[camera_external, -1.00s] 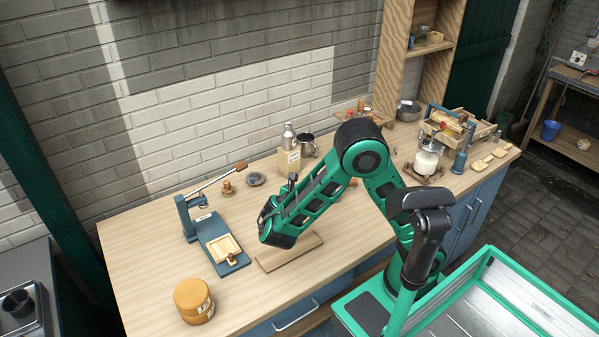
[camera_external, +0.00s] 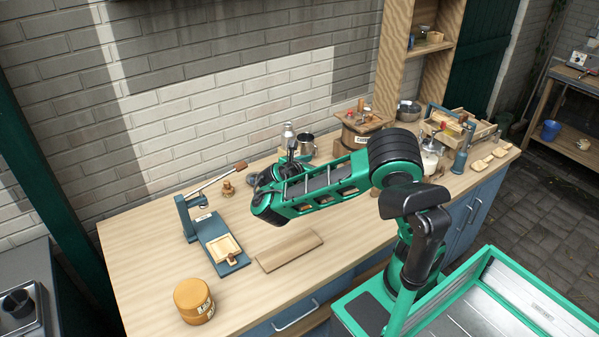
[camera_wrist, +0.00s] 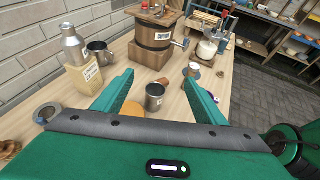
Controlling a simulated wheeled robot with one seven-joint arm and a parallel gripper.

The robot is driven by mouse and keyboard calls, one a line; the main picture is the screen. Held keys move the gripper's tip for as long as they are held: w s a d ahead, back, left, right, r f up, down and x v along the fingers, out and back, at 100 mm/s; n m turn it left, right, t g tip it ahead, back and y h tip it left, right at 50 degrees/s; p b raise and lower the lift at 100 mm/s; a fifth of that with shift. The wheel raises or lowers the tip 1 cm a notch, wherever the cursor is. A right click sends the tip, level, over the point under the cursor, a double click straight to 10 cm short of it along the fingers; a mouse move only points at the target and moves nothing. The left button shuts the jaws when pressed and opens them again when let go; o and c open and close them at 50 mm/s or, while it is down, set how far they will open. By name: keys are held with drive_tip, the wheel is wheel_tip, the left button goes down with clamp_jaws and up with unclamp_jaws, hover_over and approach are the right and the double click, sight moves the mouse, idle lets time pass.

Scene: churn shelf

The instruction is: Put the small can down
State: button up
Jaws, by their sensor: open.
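A small grey metal can (camera_wrist: 155,97) stands upright on the wooden worktop in the wrist view. My gripper (camera_wrist: 158,78) is open, with one green finger to the left of the can and the other to its right. Gaps show between the can and both fingers, so neither seems to grip it. An orange round thing (camera_wrist: 133,108) lies just left of the can, partly hidden by my gripper. In the external view my arm hides the can, and the fingers cannot be made out there.
A wooden churn (camera_wrist: 155,44) stands behind the can. A metal bottle (camera_wrist: 75,45) on a wooden block (camera_wrist: 84,80) and a metal mug (camera_wrist: 100,52) stand left. A glass jar (camera_wrist: 207,47) stands right. The worktop's front left holds an amber jar (camera_external: 193,300) and a board (camera_external: 289,250).

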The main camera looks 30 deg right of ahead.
drive_tip(key=w+d+f+g+y, duration=0.1)
drive_tip(key=w+f+y, duration=0.1)
drive_tip(key=f, duration=0.1)
drive_tip(key=w+d+f+g+y, duration=0.1)
drive_tip(key=w+f+g+y, duration=0.1)
drive_tip(key=w+f, duration=0.1)
drive_tip(key=w+d+f+g+y, duration=0.1)
drive_tip(key=w+d+f+y, duration=0.1)
drive_tip(key=w+f+y, duration=0.1)
drive_tip(key=shift+w+d+f+m, duration=0.15)
drive_tip(key=shift+f+m, duration=0.25)
drive_tip(key=shift+f, duration=0.3)
drive_tip(key=shift+w+d+g+y, duration=0.3)
drive_tip(key=shift+g+y, duration=0.1)
drive_tip(key=shift+y, duration=0.4)
drive_tip(key=s+d+r+y, duration=0.45)
drive_tip(key=d+r, duration=0.35)
drive_tip(key=r, duration=0.3)
drive_tip(key=shift+n+g+y, duration=0.25)
drive_tip(key=shift+n+g, duration=0.15)
drive_tip(key=shift+w+a+f, duration=0.1)
drive_tip(key=shift+a+f, duration=0.1)
drive_tip(key=shift+f, duration=3.4)
drive_tip(key=shift+w+a+f, duration=0.1)
drive_tip(key=shift+a+f, duration=0.15)
drive_tip(key=shift+f, duration=3.35)
drive_tip(key=shift+a+f, duration=0.2)
drive_tip(key=shift+f, duration=3.4)
